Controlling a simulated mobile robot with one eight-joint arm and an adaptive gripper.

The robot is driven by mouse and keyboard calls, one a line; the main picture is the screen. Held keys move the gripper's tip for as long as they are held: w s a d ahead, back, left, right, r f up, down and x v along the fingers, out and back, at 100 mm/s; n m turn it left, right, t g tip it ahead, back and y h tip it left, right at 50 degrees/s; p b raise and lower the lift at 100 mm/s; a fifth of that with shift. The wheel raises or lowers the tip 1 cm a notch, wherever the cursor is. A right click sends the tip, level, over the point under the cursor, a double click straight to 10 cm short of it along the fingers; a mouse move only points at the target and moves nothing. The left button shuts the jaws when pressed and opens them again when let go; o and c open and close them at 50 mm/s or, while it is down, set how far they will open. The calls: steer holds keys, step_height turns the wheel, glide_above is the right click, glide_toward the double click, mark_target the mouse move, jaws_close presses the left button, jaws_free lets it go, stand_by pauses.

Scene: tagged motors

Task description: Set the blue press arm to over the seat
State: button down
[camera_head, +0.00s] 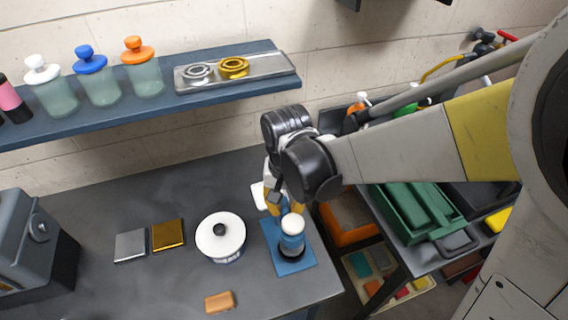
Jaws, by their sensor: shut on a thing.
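The blue press stands near the right end of the dark workbench, on a flat blue base plate (303,264). A blue cylinder with a white round top (292,224) rises from the plate. My gripper (284,208) reaches down just behind the white top, with its yellow-orange fingertips shut around a small blue part, which looks like the blue press arm (285,207). The fingers and wrist hide most of this part. I cannot tell the arm's exact angle or whether it lies over the seat.
A white lidded pot (220,237) stands left of the press, and an orange-brown block (219,301) lies in front. Silver (130,246) and gold (168,236) plates lie farther left. A shelf (150,108) with jars runs behind. A cart with green bins (420,215) stands right.

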mark_target(285, 207)
stand_by(0.3)
steer(key=c, duration=1.2)
jaws_free()
steer(key=shift+r, duration=0.1)
step_height(285, 207, up, 12)
steer(key=shift+f, duration=0.1)
steer(key=s+d+t+b, duration=0.1)
steer(key=d+t, duration=0.1)
steer(key=d, duration=0.3)
steer(key=s+d+f+n+t+b, duration=0.1)
steer(key=s+d+t, duration=0.1)
steer(key=d, duration=0.4)
steer(key=s+d+f+t+b, duration=0.1)
steer(key=s+d+t, duration=0.1)
steer(key=d, duration=0.3)
steer(key=shift+s+d+f+t+b, duration=0.1)
steer(key=shift+d+f+t+b, duration=0.15)
steer(key=shift+t, duration=0.35)
